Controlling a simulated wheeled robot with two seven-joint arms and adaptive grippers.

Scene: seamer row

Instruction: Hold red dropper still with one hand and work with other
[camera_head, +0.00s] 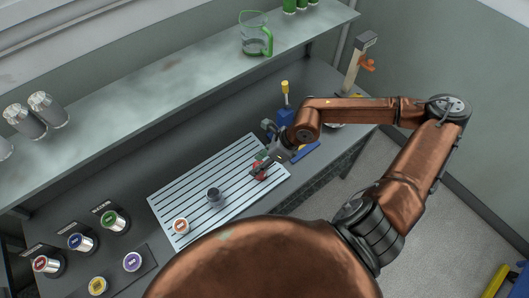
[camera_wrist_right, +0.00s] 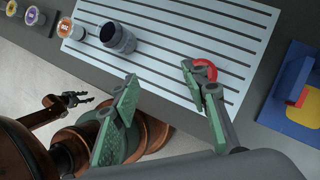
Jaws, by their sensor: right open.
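A small red object (camera_head: 259,172), which looks like the red dropper, lies on the right part of the white slatted mat (camera_head: 165,211). In the right wrist view it is a curved red piece (camera_wrist_right: 208,68) partly hidden behind one fingertip. My right gripper (camera_head: 270,158) is over the mat beside it. In the wrist view its green fingers (camera_wrist_right: 158,76) are wide apart with nothing between them. The red piece is at the outer side of one finger; I cannot tell whether they touch. My left gripper (camera_wrist_right: 82,100) shows at the left of the wrist view, open and empty, away from the mat.
A dark jar (camera_head: 214,196) and an orange-labelled jar (camera_head: 181,226) stand on the mat. Several colour-labelled jars stand at the bench's left. A blue stand (camera_head: 285,118) is behind the gripper. A shelf (camera_head: 170,100) with a green-handled jug (camera_head: 254,36) runs above the bench.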

